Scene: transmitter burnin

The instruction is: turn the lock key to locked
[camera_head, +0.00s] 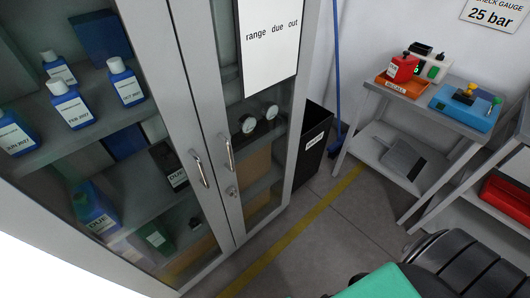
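A grey cabinet (215,110) with two glass-paned doors fills the left and middle of the head view. Both doors look closed. A small silver lock (232,191) sits on the right door, just below that door's bar handle (226,152). The lock is too small to tell which way its key is turned, or to make out the key clearly. The left door has its own bar handle (200,169). I see no gripper fingers of either arm in this view.
Blue bottles (125,84) and gauges (249,124) stand behind the glass. A black bin (312,145) stands right of the cabinet. A grey bench (385,97) holds an orange tray (405,86) and a blue tray (461,106). Floor with a yellow line (297,228) is clear before the cabinet.

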